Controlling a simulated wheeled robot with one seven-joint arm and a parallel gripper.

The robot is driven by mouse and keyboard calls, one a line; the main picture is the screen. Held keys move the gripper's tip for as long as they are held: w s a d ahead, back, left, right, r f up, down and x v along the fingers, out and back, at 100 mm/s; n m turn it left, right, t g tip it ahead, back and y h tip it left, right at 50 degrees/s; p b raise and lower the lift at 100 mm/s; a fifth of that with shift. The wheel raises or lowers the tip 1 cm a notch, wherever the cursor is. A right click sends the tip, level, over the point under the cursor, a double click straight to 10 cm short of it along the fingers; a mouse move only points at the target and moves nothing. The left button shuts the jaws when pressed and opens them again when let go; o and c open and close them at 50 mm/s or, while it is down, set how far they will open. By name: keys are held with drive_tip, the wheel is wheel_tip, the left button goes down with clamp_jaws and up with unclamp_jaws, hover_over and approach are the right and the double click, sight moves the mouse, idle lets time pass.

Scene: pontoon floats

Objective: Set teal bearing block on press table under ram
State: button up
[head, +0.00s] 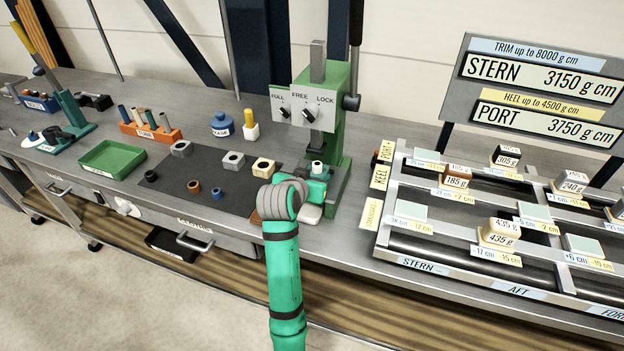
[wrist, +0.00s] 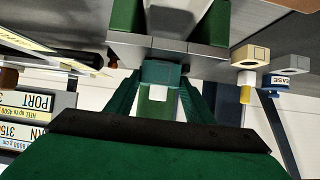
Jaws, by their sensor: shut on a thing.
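The green arbor press (head: 333,120) stands on the bench, with its ram (head: 316,137) above its table. My gripper (wrist: 160,82) is shut on the teal bearing block (wrist: 160,73), which sits between the two green fingers at the press table (wrist: 120,47). A small white piece (wrist: 157,94) shows at the top of the block; it also shows in the head view (head: 317,167). In the head view my wrist hides part of the block and of the press table. I cannot tell whether the block rests on the table or hangs just above it.
A dark mat (head: 165,185) left of the press holds grey and cream blocks (head: 263,167) and small rings. A green tray (head: 112,158) lies further left. A float rack with weights (head: 499,233) and a readout sign (head: 545,90) stand on the right.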

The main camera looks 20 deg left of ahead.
drive_tip(key=shift+w, duration=0.1)
drive_tip(key=o, duration=1.8)
drive_tip(key=shift+r, duration=0.1)
drive_tip(key=v, duration=1)
drive_tip(key=shift+a, duration=0.1)
idle(0.4)
